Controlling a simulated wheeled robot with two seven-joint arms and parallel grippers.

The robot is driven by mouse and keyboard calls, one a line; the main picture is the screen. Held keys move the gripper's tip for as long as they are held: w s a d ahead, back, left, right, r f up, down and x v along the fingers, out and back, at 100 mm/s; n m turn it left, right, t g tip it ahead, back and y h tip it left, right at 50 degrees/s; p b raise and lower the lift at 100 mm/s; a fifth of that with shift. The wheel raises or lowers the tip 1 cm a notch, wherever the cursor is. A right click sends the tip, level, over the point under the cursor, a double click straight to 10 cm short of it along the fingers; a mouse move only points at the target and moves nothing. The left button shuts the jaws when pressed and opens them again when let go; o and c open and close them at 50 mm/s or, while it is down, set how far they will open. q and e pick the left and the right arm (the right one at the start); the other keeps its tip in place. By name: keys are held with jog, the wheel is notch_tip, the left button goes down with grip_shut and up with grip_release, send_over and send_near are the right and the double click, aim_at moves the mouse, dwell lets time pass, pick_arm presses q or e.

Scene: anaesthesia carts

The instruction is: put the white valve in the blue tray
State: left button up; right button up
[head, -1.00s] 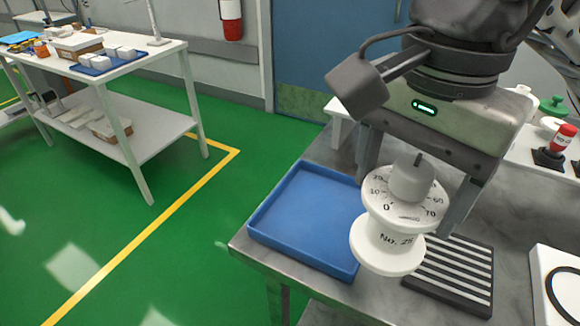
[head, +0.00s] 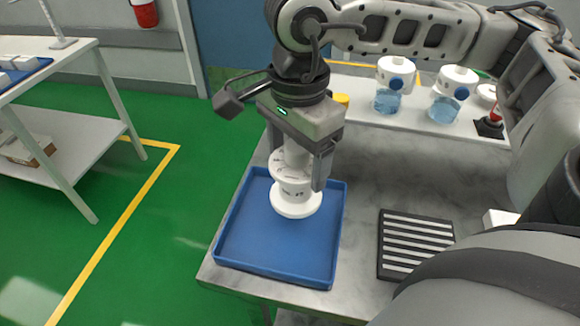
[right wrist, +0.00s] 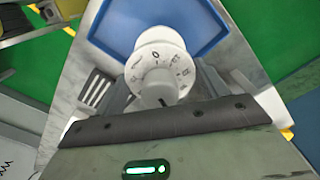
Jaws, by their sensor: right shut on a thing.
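The white valve (head: 296,199), with a numbered dial, is held upright in my right gripper (head: 304,165). In the head view it overlaps the back part of the blue tray (head: 270,273); I cannot tell whether its base touches the tray floor. In the right wrist view the valve (right wrist: 157,60) shows its dial, with the blue tray (right wrist: 213,50) beyond it. The right gripper is shut on the valve. My left gripper is not in view.
A black striped grille (head: 412,243) lies right of the tray on the grey worktop (head: 370,190). A white side table (head: 60,140) stands at left.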

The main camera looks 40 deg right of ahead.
jog(key=shift+w+f, duration=0.55)
jog(key=shift+f, duration=0.05)
jog(key=f, duration=0.3)
jog(key=shift+w+p, duration=0.35)
jog(key=shift+p, duration=0.05)
jog(key=shift+f, duration=0.4)
jog(key=shift+f+b, duration=0.35)
jog(key=shift+b, duration=0.1)
jog(key=o, duration=1.6)
jog(key=shift+r, duration=0.1)
